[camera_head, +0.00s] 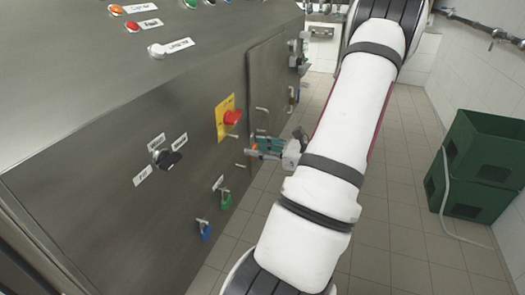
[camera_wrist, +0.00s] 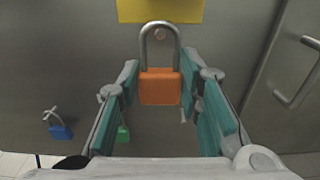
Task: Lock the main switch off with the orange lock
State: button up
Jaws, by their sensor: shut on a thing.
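The orange lock (camera_wrist: 160,88) is upright between the teal-padded fingers of my gripper (camera_wrist: 160,92), its grey shackle pointing up. In the head view my gripper (camera_head: 264,147) is beside the cabinet front, shut on the lock, which barely shows there. The main switch (camera_head: 232,117) is a red knob on a yellow plate (camera_head: 223,130), just above and left of my gripper. In the wrist view only the lower part of the yellow plate (camera_wrist: 160,10) shows, above the shackle. A small round peg end shows inside the shackle's outline; I cannot tell whether they touch.
A green lock (camera_head: 226,200) and a blue lock (camera_head: 205,230) hang on pegs lower on the cabinet. A black rotary switch (camera_head: 168,158) is to the left. A door handle (camera_wrist: 297,72) is at right.

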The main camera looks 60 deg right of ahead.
jog(key=shift+w+a+f+b, duration=0.15)
jog(key=shift+w+b, duration=0.15)
jog(key=shift+w, duration=0.65)
jog(key=shift+w+f+b, duration=0.15)
jog(key=shift+w+b, duration=0.1)
jog(key=shift+w, duration=0.75)
jog(key=shift+w+a+f+b, duration=0.15)
jog(key=shift+w+b, duration=0.15)
jog(key=shift+w, duration=0.65)
jog(key=shift+d, duration=0.1)
jog(key=o, duration=1.3)
send_near(228, 145)
jog(key=s, duration=0.5)
jog(key=shift+s+d+r, duration=0.1)
jog(key=shift+s+d, duration=0.15)
jog(key=shift+d, duration=0.05)
